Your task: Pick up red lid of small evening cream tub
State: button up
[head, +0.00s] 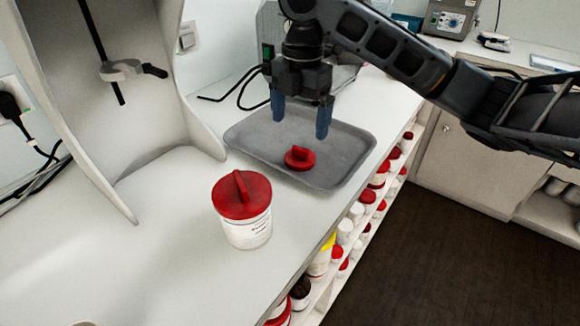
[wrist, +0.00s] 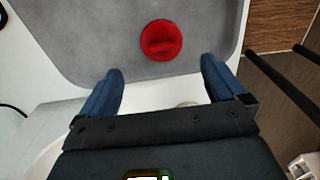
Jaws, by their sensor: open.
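A small red lid (head: 299,158) with a raised grip lies on a grey tray (head: 240,140). In the wrist view the red lid (wrist: 161,40) lies just beyond the fingertips, on the bare tray (wrist: 90,45). My gripper (head: 301,125) is above the tray, pointing down, with its two blue fingers apart and nothing between them. In the wrist view my gripper (wrist: 162,80) is open and the lid is not between the fingers. A white tub (head: 249,230) with a larger red lid (head: 241,194) stands upright on the counter in front of the tray.
A white stand (head: 170,110) with a clamp (head: 120,70) rises at the left of the tray. Shelves with several red-lidded and white tubs (head: 368,196) run below the counter's right edge.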

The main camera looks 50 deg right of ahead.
aim_at(300, 149)
jog(key=shift+s+d+f, duration=0.1)
jog(key=shift+d+f, duration=0.25)
jog(key=shift+f, duration=0.35)
jog(key=f, duration=0.6)
jog(key=shift+a+f, duration=0.2)
jog(key=shift+f, duration=0.1)
jog(key=c, duration=1)
jog(key=shift+r, duration=0.1)
